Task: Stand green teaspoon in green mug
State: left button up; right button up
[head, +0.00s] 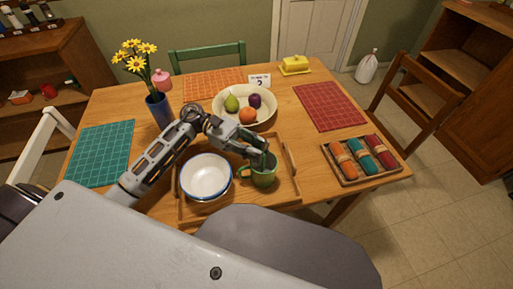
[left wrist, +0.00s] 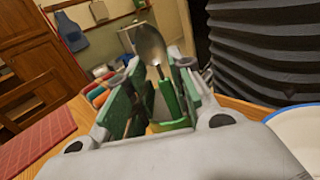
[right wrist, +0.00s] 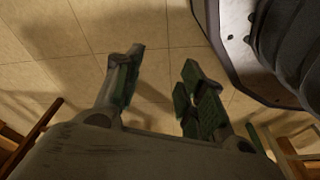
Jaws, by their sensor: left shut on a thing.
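The green mug (head: 264,177) stands upright on the wooden tray, right of the white bowl. My left gripper (head: 262,158) is just above the mug's mouth. In the left wrist view, my left gripper (left wrist: 158,100) is shut on the green teaspoon (left wrist: 151,45). Its metal bowl points up and its green handle runs down between the fingers. A green edge at the handle's foot looks like the mug's rim; how deep the handle reaches inside is hidden. In the right wrist view, my right gripper (right wrist: 160,75) is open and empty above the tiled floor.
A blue-rimmed white bowl (head: 206,176) sits on the tray (head: 287,193) beside the mug. Behind stand a fruit bowl (head: 271,122) and a blue vase (head: 159,110) of yellow flowers. A tray of rolled napkins (head: 344,174) lies to the right.

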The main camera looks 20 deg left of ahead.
pick_arm(q)
jog(key=shift+f, duration=0.2)
pick_arm(e)
jog(key=shift+a+r, duration=0.4)
jog(key=shift+r, duration=0.35)
jog(key=shift+w, duration=0.1)
pick_arm(q)
jog(key=o, duration=0.9)
pick_arm(e)
jog(key=shift+w, duration=0.15)
pick_arm(q)
jog(key=shift+w+a, duration=0.25)
jog(key=shift+a, duration=1)
jog(key=shift+w+a, duration=0.25)
jog(key=shift+a, duration=0.95)
jog(key=shift+w+a, duration=0.25)
jog(key=shift+a, duration=1)
